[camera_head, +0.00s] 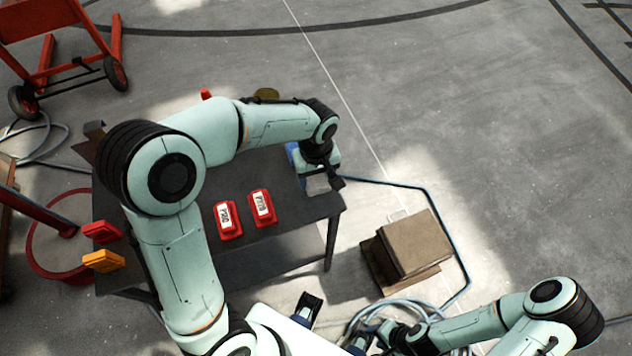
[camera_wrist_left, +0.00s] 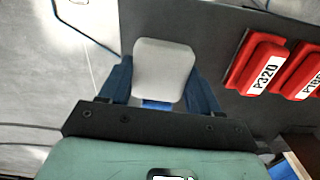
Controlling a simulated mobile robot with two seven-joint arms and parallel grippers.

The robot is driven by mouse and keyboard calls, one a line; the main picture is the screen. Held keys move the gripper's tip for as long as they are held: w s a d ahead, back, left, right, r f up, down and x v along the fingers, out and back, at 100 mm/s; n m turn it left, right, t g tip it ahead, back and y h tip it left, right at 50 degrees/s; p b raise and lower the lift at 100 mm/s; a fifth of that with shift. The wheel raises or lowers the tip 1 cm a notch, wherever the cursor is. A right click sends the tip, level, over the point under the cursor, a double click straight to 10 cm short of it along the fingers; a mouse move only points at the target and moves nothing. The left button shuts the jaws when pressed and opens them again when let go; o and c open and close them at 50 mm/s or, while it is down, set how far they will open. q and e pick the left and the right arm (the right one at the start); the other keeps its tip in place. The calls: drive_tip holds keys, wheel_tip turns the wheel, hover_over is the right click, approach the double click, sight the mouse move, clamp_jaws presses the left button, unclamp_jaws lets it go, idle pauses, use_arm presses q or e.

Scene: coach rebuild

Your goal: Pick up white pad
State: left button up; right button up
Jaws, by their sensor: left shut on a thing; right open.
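The white pad (camera_head: 318,185) is a small pale block with rounded corners at the right end of the dark table. My left gripper (camera_head: 322,180) is shut on it. In the left wrist view the pad (camera_wrist_left: 165,68) sits between the two blue fingers (camera_wrist_left: 160,88), over the table's edge region. I cannot tell whether the pad is clear of the tabletop. My right gripper (camera_head: 334,324) is open and empty at the bottom of the head view, away from the pad.
Two red labelled blocks (camera_head: 228,220) (camera_head: 262,208) lie on the dark table (camera_head: 280,240) near the pad. A red and an orange block (camera_head: 103,261) are at its left edge. Cardboard boxes (camera_head: 415,245) and a blue cable (camera_head: 435,205) lie on the floor to the right.

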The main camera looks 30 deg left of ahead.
sight(316, 178)
use_arm(q)
wheel_tip(316, 178, up, 15)
drive_tip(key=p, duration=0.2)
use_arm(e)
drive_tip(key=shift+w+r, duration=0.3)
drive_tip(key=shift+r, duration=0.3)
drive_tip(key=shift+w+r, duration=0.25)
drive_tip(key=shift+r, duration=0.3)
use_arm(q)
drive_tip(key=shift+o, duration=0.4)
